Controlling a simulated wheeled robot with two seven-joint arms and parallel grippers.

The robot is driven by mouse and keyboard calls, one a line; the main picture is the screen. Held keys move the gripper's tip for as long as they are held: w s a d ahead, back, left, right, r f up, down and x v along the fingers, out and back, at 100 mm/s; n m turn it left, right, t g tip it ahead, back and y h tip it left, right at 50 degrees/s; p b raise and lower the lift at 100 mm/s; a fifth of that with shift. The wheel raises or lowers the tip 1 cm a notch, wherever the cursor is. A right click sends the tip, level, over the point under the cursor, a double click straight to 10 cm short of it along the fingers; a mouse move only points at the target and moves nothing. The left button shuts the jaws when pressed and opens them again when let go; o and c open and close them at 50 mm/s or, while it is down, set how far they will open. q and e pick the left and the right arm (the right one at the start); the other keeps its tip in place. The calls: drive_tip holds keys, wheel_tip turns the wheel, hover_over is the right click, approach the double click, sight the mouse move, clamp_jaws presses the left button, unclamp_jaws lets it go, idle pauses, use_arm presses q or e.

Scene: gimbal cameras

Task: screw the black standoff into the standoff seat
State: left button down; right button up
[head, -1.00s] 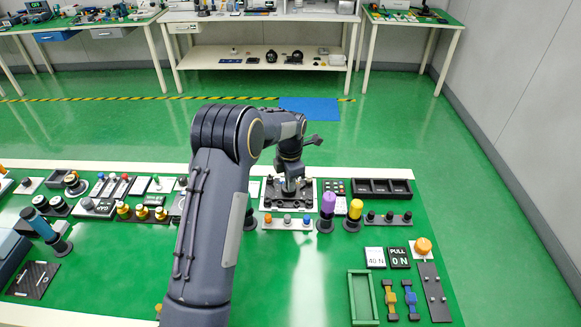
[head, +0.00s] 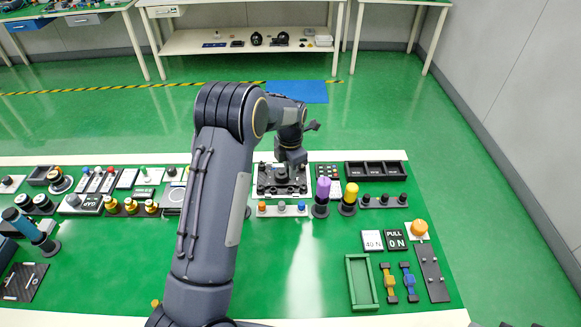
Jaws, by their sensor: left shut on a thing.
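My left gripper (head: 288,166) points down over the black board (head: 268,187) on its white base, at the back middle of the green table. It is shut on a small dark thing at its tip, which looks like the black standoff; its outline merges with the dark board behind it. The standoff seat is not clearly visible; the gripper and the dark shapes in the board's middle hide it. I cannot tell whether the standoff touches the seat. My right gripper is not in view.
A strip with coloured knobs (head: 282,210) lies in front of the board. A purple cylinder (head: 322,193) and a yellow one (head: 349,198) stand to its right. A black compartment tray (head: 375,170) is at the back right. Green table space is clear in front.

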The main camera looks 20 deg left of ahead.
sight(291, 191)
use_arm(q)
drive_tip(key=shift+f+b, duration=1)
drive_tip(key=shift+f, duration=0.9)
drive_tip(key=shift+f+b, duration=1)
drive_tip(key=shift+f, duration=0.25)
drive_tip(key=shift+r, duration=0.1)
drive_tip(key=shift+r+p, duration=0.25)
drive_tip(key=shift+p, duration=0.05)
idle(1.6)
